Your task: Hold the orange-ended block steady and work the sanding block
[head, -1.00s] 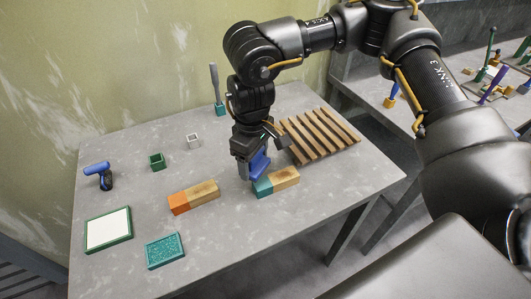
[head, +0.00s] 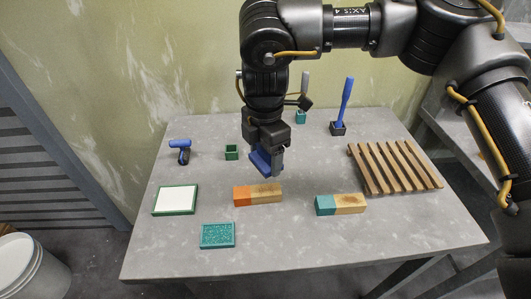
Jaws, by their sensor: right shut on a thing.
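The orange-ended block (head: 243,196) lies on the table, its orange end to the left and bare wood with a darker patch to the right. My right gripper (head: 266,152) is shut on the blue sanding block (head: 260,164). It holds this just above or behind the orange-ended block's wooden part; I cannot tell whether they touch. A similar teal-ended block (head: 325,205) lies to the right, apart from both. My left gripper is not in view, and nothing else holds the orange-ended block.
A slatted wooden rack (head: 395,167) is at the right. A white-topped green tray (head: 176,200) and a teal tray (head: 217,235) lie at the left and front. Behind stand a blue hand tool (head: 180,150), a green cup (head: 232,152), a teal cup (head: 300,117) and a dark holder (head: 338,128) with a blue-handled tool.

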